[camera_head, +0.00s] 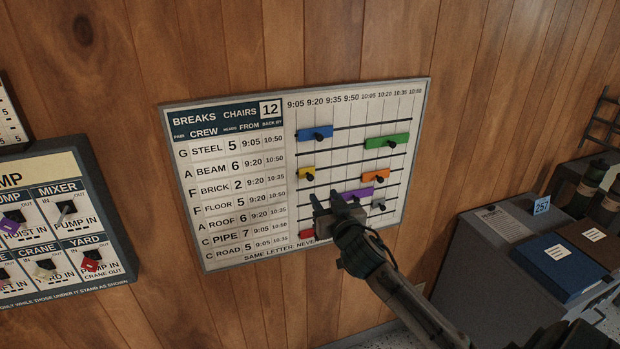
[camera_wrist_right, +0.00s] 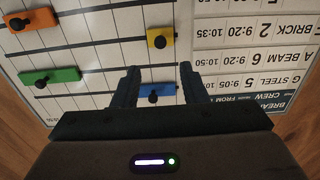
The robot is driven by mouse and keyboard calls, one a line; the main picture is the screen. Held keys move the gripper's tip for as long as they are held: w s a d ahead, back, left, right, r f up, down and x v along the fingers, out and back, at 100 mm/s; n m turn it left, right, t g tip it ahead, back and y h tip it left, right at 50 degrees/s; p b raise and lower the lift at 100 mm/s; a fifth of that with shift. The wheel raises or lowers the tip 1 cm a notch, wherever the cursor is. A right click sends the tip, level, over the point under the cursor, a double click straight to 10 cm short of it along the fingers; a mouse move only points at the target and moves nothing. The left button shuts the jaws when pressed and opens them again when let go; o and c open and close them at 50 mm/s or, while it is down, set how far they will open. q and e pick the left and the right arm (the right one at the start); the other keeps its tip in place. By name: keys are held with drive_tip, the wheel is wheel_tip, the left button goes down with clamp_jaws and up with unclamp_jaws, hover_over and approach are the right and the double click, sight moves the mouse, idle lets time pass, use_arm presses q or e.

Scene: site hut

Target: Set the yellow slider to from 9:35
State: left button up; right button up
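The yellow slider (camera_head: 306,174) is a short block with a black knob on a track of the wall board (camera_head: 260,264). It sits near the left end of its track, around the 9:05 and 9:20 columns. In the right wrist view the yellow slider (camera_wrist_right: 160,38) shows upside down, beyond the fingertips. My right gripper (camera_head: 327,201) is in front of the board, below the yellow slider in the head view. In the wrist view its two fingers (camera_wrist_right: 160,76) are spread with a gap and hold nothing. My left gripper is out of view.
Other sliders are blue (camera_head: 315,133), green (camera_head: 387,141), orange (camera_head: 375,175), purple (camera_head: 358,193), grey (camera_head: 378,204) and red (camera_head: 307,234); my right arm partly covers the lower rows. A switch panel (camera_head: 125,268) hangs at left. A blue binder (camera_head: 556,266) lies at right.

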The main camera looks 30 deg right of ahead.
sight(312, 178)
drive_tip(key=p+x, duration=0.3)
drive_tip(key=x, duration=0.5)
drive_tip(key=shift+w, duration=0.35)
drive_tip(key=shift+w+d+p, duration=0.1)
drive_tip(key=shift+w+p, duration=0.2)
drive_tip(key=shift+w, duration=0.1)
drive_tip(key=shift+f, duration=0.1)
clamp_jaws()
